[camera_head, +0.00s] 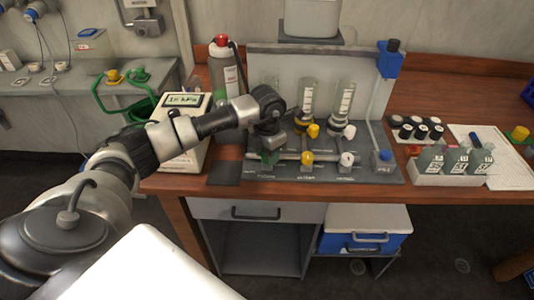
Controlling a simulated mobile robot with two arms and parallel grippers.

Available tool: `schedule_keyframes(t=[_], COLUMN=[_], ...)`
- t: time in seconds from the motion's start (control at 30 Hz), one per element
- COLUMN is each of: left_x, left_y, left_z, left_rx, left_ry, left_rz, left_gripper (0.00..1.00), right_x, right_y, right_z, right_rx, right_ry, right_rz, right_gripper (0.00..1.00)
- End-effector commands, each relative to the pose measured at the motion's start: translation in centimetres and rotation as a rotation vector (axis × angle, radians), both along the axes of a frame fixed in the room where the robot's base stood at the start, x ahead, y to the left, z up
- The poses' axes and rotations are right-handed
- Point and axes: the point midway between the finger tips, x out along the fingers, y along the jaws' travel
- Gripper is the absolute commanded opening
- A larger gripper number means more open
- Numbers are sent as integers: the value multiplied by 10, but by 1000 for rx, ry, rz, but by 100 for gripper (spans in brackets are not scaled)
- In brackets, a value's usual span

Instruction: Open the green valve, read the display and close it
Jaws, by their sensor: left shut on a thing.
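The green valve (268,157) shows as a small green part at the left end of the pipe on the grey valve panel. My left gripper (268,142) is over it, shut on it, and its wrist hides much of the valve. A display box (183,103) stands left of the panel, partly behind my left arm. Its screen shows dark characters that look like a number and "kPa"; the number is not clear. A yellow valve (307,157) and a white valve (347,158) sit further right on the same pipe. My right gripper is not in view.
A red-capped bottle (224,75) stands behind my left forearm. Clear tubes rise from the panel, and a blue fitting (390,60) stands at its right. A bottle rack (450,176) and dark-capped vials (417,128) are on the wooden bench at right.

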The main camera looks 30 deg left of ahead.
Motion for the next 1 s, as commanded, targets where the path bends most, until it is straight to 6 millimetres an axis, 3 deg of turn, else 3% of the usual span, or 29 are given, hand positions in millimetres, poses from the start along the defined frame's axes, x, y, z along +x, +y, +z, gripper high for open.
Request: schedule_keyframes(t=[0.7,0.73,0.87,1.0], left_x=[1,1,1,0], left_y=[1,1,1,0], left_z=[1,2,1,1], left_rx=[0,0,0,1], left_ry=[-3,-3,-3,-1], left_rz=[77,77,76,75], left_gripper=[12,39,58,61], right_x=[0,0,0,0], right_y=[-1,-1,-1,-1], right_z=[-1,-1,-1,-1], right_rx=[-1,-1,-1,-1], right_ry=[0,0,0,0], right_rz=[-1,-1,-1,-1], right_gripper=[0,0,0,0])
